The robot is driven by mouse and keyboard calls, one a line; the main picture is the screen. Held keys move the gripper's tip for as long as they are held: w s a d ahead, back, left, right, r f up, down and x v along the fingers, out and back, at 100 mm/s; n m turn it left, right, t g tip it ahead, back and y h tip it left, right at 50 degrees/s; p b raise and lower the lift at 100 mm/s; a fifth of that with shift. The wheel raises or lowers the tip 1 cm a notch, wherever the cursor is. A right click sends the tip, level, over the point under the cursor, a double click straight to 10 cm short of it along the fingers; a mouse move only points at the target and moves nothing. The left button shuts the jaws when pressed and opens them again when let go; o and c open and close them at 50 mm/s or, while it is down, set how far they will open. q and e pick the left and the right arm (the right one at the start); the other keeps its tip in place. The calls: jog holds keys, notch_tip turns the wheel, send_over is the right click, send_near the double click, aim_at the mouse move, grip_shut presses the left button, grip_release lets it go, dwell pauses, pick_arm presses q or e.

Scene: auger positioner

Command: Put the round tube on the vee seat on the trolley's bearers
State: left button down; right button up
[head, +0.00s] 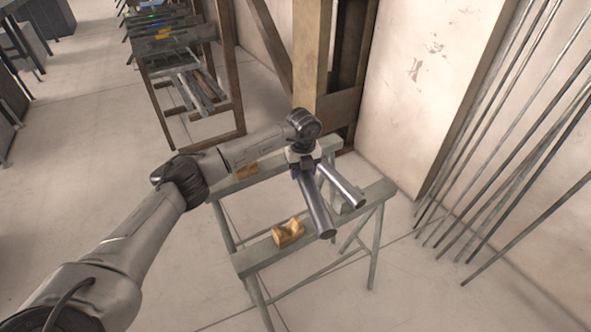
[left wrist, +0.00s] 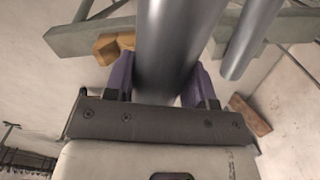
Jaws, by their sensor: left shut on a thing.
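My left gripper (head: 305,170) is shut on a round grey metal tube (head: 316,208), with purple fingers on either side of it in the left wrist view (left wrist: 165,82). The tube points toward the front bearer (head: 258,256) of the grey-green trolley, its near end just right of the yellow-brown vee seat (head: 288,232). Tube and seat look apart; the exact height is unclear. The seat also shows in the left wrist view (left wrist: 113,46), left of the tube. Another wooden seat (head: 246,169) sits on the rear bearer (head: 228,186). My right gripper is out of view.
A second metal tube (head: 343,186) lies close to the right of the held one. A wooden post (head: 312,60) stands behind the trolley. Long rods (head: 500,150) lean on the right wall. A stock rack (head: 190,80) stands at the back left.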

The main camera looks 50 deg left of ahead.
pick_arm(q)
jog(key=s+d+r+m+p, duration=0.1)
jog(key=d+r+m, duration=0.3)
jog(key=d+m, duration=0.5)
jog(key=d+r+m+p, duration=0.1)
jog(key=d+r+m, duration=0.35)
jog(key=m, duration=0.85)
jog(key=s+d+r+m, duration=0.1)
jog(key=s+d+m, duration=0.2)
jog(key=m, duration=0.6)
jog(key=s+d+r+m+p, duration=0.1)
jog(key=s+d+r+m, duration=0.1)
jog(key=d+m, duration=0.4)
jog(key=s+d+r+m, duration=0.2)
jog(key=s+d+m, duration=0.2)
jog(key=m, duration=0.8)
jog(key=shift+s+d, duration=0.15)
jog(key=shift+d, duration=0.55)
